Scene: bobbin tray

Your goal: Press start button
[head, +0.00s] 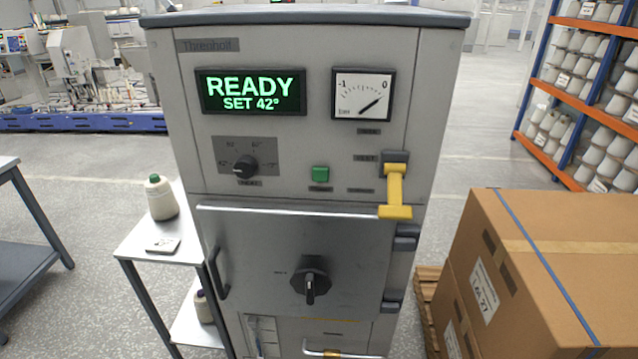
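A grey machine cabinet (300,150) stands in front of me. The green display (252,92) reads "READY SET 42°". A yellow lever (394,190) hangs down at the right. The door (300,255) below looks closed, with a dark knob (311,284) at its middle. Neither gripper is in view.
A small side table (140,240) at the left holds a thread cone (161,197) and a small flat item (163,245). Cardboard boxes (550,260) on a pallet stand close at the right. An orange rack (590,80) of cones is behind them.

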